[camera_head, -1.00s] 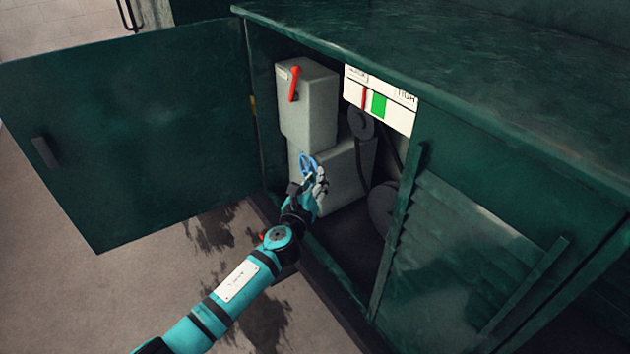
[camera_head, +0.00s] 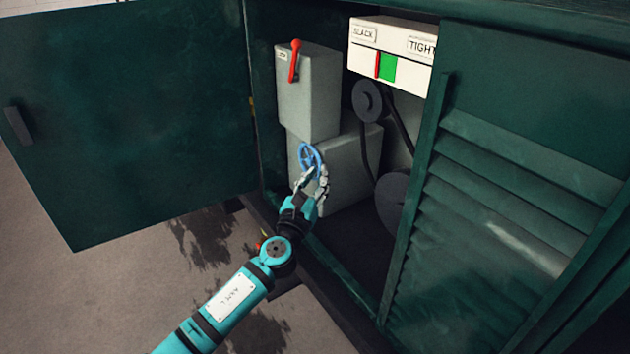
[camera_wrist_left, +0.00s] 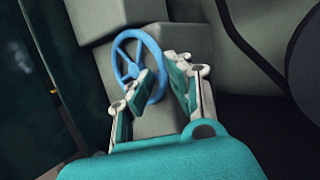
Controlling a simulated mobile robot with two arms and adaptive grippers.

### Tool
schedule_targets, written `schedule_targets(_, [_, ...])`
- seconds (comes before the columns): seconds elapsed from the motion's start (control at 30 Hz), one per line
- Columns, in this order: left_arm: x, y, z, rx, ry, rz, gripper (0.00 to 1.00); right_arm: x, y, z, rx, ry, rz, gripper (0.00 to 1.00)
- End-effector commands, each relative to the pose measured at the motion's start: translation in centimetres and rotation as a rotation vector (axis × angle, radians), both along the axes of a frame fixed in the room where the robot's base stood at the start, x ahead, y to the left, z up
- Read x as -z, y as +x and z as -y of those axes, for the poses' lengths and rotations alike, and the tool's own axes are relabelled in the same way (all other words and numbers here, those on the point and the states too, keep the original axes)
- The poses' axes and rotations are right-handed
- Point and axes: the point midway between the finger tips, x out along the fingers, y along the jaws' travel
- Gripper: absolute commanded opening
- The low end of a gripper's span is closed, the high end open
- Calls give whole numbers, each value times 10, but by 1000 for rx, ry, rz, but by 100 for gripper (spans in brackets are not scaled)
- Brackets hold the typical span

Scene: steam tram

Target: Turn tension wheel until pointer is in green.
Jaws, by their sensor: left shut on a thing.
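The blue tension wheel (camera_head: 309,156) sits on the front of the lower grey box inside the open cabinet. It also shows in the left wrist view (camera_wrist_left: 121,50). My left gripper (camera_head: 316,178) is at the wheel's lower right rim, shut on it; the fingers (camera_wrist_left: 160,90) hide part of the rim. The white gauge panel (camera_head: 400,75) reads SLACK at left and TIGHT at right. Its red pointer (camera_head: 378,65) stands at the left edge of the green band (camera_head: 389,68), seemingly just touching it. My right gripper is not in view.
A red lever (camera_head: 295,62) is on the upper grey box (camera_head: 315,100). Dark pulleys (camera_head: 367,100) and a belt lie right of the boxes. The green door (camera_head: 120,120) stands open at left; a louvred panel (camera_head: 500,200) closes the right side.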

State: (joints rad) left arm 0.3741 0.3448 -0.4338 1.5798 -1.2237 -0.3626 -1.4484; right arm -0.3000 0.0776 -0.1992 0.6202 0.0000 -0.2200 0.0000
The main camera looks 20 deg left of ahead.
Motion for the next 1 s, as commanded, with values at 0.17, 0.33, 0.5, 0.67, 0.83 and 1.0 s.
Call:
schedule_targets(0.17, [0,-1,4,10,-2,-1,28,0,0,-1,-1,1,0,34])
schedule_targets(0.33, [1,0,3,6,-3,-2,32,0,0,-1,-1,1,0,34])
schedule_targets(0.5, [0,0,2,4,-2,-2,32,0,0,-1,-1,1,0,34])
schedule_targets(0.67, [1,-2,1,3,-1,-2,32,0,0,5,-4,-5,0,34])
schedule_targets(0.83, [7,-23,0,3,-2,-4,32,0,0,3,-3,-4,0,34])
schedule_targets(1.0, [17,-59,-1,5,-3,-5,32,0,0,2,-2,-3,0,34])
